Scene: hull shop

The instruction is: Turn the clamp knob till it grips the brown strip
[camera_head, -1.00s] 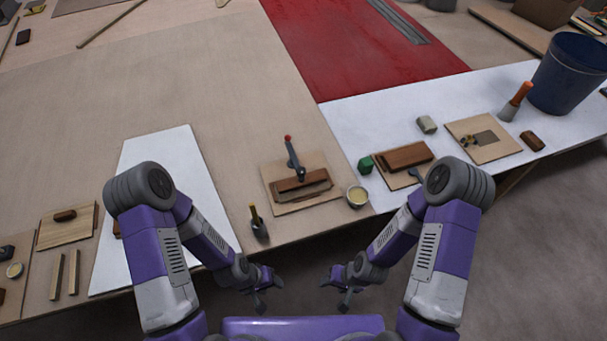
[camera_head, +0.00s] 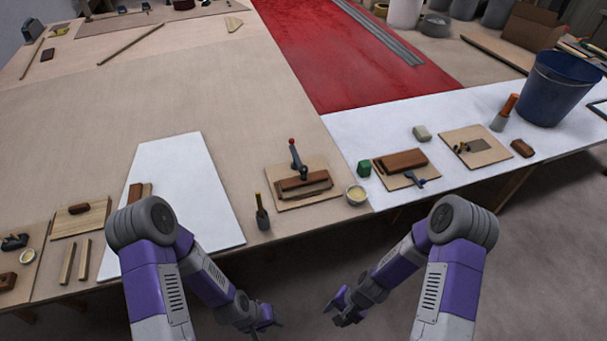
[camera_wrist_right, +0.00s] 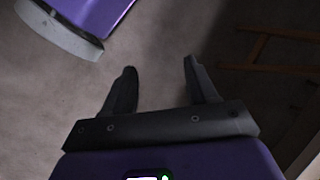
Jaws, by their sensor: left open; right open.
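A board (camera_head: 400,181) near the table's front edge carries a brown strip (camera_head: 400,160) and a small grey-blue clamp with a knob (camera_head: 421,182) at its front. Whether that clamp touches the strip is too small to tell. To its left, another board (camera_head: 285,206) carries a brown wooden piece (camera_head: 304,183) and a dark lever with a red ball end (camera_head: 292,142). My left gripper (camera_head: 266,321) is open and empty, low in front of the table. My right gripper (camera_head: 337,311) is open and empty, also short of the table; its spread fingers show in the right wrist view (camera_wrist_right: 159,66).
A blue bucket (camera_head: 556,88) is at the right. The right wrist view shows bare floor (camera_wrist_right: 160,35) beyond the fingers.

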